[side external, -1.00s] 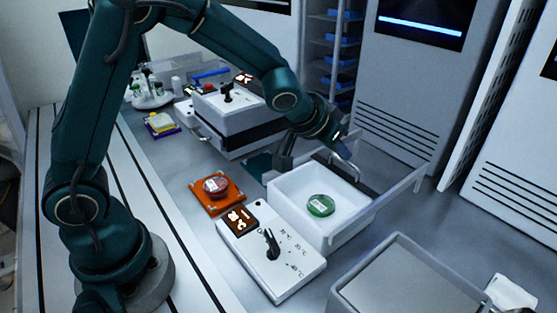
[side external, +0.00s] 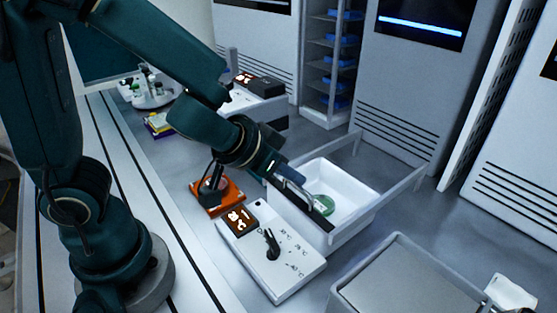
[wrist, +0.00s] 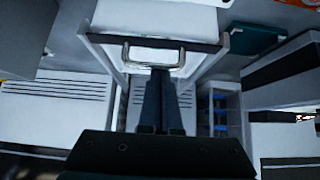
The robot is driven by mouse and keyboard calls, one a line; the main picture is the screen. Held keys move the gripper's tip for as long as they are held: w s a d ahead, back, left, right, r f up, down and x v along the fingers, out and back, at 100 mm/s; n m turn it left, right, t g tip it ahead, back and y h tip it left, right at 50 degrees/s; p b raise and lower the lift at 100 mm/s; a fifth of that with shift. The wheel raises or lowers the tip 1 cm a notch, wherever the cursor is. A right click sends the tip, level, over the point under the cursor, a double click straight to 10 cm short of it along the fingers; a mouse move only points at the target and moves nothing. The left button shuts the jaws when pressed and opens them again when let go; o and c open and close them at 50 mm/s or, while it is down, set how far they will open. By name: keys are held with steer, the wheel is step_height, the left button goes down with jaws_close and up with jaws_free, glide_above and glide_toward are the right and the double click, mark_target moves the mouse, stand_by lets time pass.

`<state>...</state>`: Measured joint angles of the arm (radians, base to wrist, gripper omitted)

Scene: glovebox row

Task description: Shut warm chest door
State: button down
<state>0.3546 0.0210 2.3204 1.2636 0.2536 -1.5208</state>
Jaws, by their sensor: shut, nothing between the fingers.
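The warm chest (side external: 350,232) is a white open box with a control panel (side external: 285,262) and a black lever on its near side. A dark-edged door with a metal handle (side external: 300,190) lies across the box's near part in the side view. A green-lidded dish (side external: 325,203) inside is partly covered by the door edge. In the wrist view the door's dark edge (wrist: 105,38) and its looped handle (wrist: 128,55) are just ahead of my gripper (wrist: 160,72). My fingers are shut, tips at the handle. Contact is unclear.
An orange stand (side external: 232,205) is beside the chest, partly hidden by my arm. Guide rails (side external: 402,180) reach beyond the box. A grey-lined tray (side external: 410,280) stands at the front right. A white instrument and a purple-yellow stack (side external: 158,124) stand farther back. Tall cabinets line the back.

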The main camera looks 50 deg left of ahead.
mark_target(308, 190)
steer(key=shift+f, duration=0.2)
steer(key=w, duration=0.2)
steer(key=w+r, duration=0.1)
steer(key=w, duration=0.1)
steer(key=shift+r, duration=0.1)
steer(key=s+a+r+n, duration=0.2)
steer(key=s+a+r, duration=0.1)
steer(key=s+r, duration=0.6)
steer(key=s+f+m+g, duration=0.2)
steer(key=s+f+g, duration=0.1)
steer(key=s, duration=0.5)
steer(key=shift+d+f, duration=0.3)
steer(key=shift+f, duration=0.25)
